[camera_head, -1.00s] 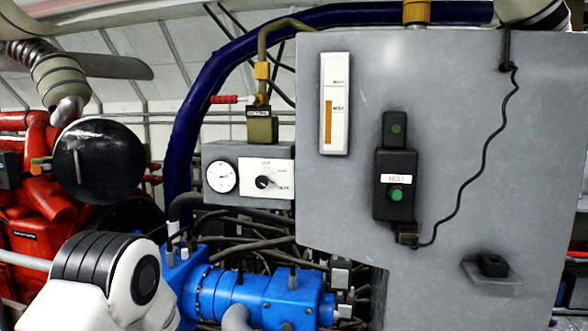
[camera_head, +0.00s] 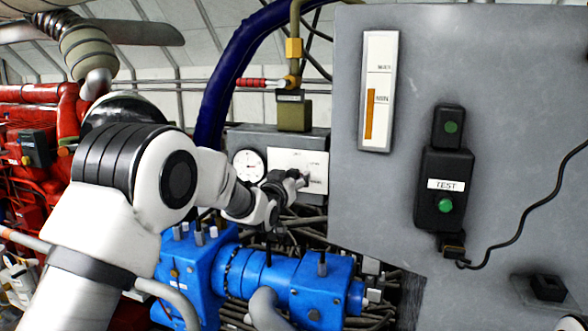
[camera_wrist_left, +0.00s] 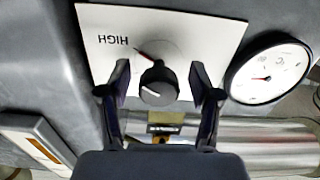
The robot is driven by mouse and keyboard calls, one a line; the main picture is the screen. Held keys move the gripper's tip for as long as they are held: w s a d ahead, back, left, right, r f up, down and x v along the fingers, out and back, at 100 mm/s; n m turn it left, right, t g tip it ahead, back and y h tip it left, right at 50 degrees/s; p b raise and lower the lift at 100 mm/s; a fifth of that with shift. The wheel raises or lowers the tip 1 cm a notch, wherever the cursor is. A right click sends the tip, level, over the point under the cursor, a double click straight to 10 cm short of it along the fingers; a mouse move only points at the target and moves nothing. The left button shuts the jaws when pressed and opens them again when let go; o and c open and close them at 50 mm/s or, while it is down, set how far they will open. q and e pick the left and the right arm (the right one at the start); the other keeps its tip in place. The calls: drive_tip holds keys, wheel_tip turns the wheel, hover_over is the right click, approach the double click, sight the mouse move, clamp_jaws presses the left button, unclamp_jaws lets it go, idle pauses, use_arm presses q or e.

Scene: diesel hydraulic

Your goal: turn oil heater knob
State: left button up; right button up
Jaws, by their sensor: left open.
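The oil heater knob (camera_wrist_left: 158,86) is round and black with a white pointer line, on a white plate (camera_wrist_left: 210,35) marked HIGH that appears upside down in the left wrist view. My left gripper (camera_wrist_left: 162,80) is open, with one finger on each side of the knob and a visible gap on both sides. In the head view my left gripper (camera_head: 290,184) is at the white plate (camera_head: 300,160) on the grey box, and it largely hides the knob. My right gripper is not in view.
A round gauge (camera_head: 249,165) sits left of the plate. Blue pump machinery (camera_head: 265,272) lies below my left arm. A large grey cabinet (camera_head: 500,60) with a black TEST switch box (camera_head: 444,190) and hanging cable stands to the right.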

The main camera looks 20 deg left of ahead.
use_arm(q)
drive_tip(key=shift+w+r, duration=0.15)
drive_tip(key=shift+w, duration=0.3)
drive_tip(key=shift+s+r, duration=0.2)
drive_tip(key=shift+s, duration=0.1)
drive_tip(key=shift+w+f, duration=0.15)
drive_tip(key=c, duration=1.2)
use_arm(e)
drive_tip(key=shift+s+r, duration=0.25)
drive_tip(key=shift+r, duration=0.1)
